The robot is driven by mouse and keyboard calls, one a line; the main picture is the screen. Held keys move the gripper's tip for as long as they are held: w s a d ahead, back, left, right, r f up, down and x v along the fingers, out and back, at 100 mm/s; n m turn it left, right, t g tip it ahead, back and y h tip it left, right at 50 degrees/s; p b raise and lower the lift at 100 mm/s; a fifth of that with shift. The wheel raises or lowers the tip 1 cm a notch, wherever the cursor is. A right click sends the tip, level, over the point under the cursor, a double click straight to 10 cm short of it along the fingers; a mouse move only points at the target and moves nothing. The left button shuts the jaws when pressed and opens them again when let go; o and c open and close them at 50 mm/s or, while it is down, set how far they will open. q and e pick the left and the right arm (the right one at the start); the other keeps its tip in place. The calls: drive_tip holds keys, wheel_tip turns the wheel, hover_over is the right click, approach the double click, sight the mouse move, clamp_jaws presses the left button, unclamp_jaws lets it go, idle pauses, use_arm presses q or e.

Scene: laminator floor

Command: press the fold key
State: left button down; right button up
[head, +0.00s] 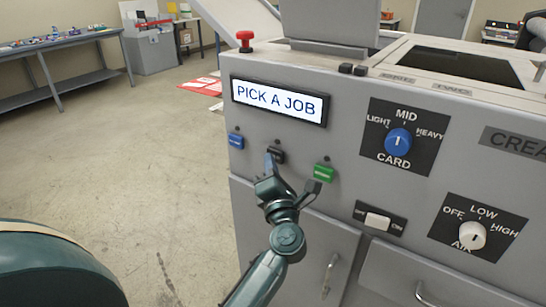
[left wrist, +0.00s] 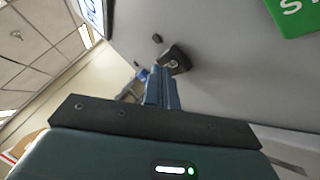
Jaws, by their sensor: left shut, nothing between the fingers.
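A row of three keys sits on the grey machine front below the display (head: 280,101), which reads "PICK A JOB". They are a blue key (head: 236,140), a dark key (head: 277,156) and a green key (head: 323,173). The lettering on the dark key is too small to read, so I cannot tell which is the fold key. My left gripper (head: 269,163) is shut and empty, its tips at the dark key and partly covering it. In the left wrist view the tips (left wrist: 158,78) lie close beside the dark key (left wrist: 175,60); contact cannot be told.
A red stop button (head: 245,40) stands on the machine's top edge. A blue card knob (head: 398,141), a white air knob (head: 472,235) and an off/on switch (head: 378,220) are to the right. A table (head: 60,42) stands far left; the floor between is clear.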

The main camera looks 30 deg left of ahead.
use_arm(q)
drive_tip(key=shift+w, duration=0.15)
drive_tip(key=shift+s+p, duration=0.35)
drive_tip(key=shift+s, duration=0.4)
drive_tip(key=shift+s, duration=0.1)
drive_tip(key=s, duration=0.2)
drive_tip(key=s+p, duration=0.1)
drive_tip(key=s, duration=0.2)
drive_tip(key=shift+s+a+p, duration=0.25)
drive_tip(key=shift+s+p, duration=0.05)
drive_tip(key=shift+s, duration=0.1)
idle(0.3)
